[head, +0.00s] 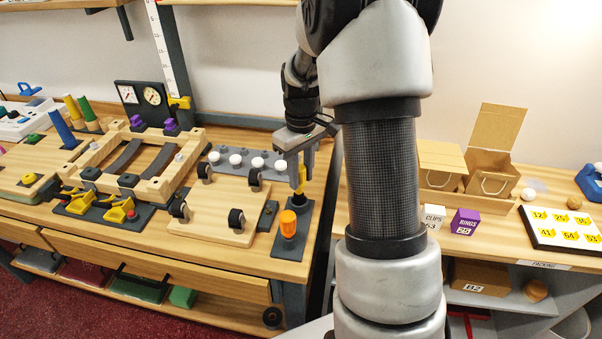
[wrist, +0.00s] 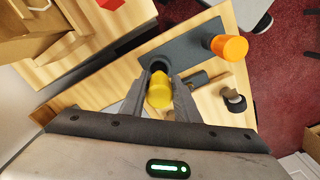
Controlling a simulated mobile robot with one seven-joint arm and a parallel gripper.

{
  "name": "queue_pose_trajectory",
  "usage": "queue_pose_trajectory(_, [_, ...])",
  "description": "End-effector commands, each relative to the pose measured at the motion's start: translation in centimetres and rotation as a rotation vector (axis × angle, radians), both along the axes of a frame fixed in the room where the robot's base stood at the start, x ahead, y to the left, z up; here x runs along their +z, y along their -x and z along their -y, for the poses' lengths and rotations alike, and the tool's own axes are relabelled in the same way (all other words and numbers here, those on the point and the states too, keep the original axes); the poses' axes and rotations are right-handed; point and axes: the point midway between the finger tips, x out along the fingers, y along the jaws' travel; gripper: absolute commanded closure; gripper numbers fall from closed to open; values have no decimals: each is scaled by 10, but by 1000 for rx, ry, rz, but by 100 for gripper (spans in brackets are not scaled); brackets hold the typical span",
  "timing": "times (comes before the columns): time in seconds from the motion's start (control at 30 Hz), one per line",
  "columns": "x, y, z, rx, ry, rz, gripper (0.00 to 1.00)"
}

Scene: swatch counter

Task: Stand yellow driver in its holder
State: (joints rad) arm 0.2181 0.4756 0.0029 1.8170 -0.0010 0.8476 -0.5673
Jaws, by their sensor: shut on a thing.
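The yellow driver (head: 301,181) hangs upright below my gripper (head: 300,166) in the head view. In the wrist view its yellow handle (wrist: 160,91) sits between the two fingers of my gripper (wrist: 161,86), which is shut on it. The dark grey holder (head: 286,247) lies on the bench under and in front of it; it also shows in the wrist view (wrist: 185,48). A dark round opening shows at the holder's end beside the yellow handle. The driver's lower end is hidden, so I cannot tell whether it is inside the opening.
An orange driver (head: 288,222) stands at the holder's near end. Left of the holder is a wooden board with black rollers (head: 236,219). A grey rack with white knobs (head: 236,160) lies behind. A gap separates this bench from the packing counter (head: 500,225) at right.

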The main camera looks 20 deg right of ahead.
Motion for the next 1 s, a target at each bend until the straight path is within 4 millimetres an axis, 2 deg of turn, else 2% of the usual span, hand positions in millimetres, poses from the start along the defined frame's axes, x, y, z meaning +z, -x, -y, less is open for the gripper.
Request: queue_pose_trajectory(1.0, [-17, 0, 0, 0, 0, 0, 98])
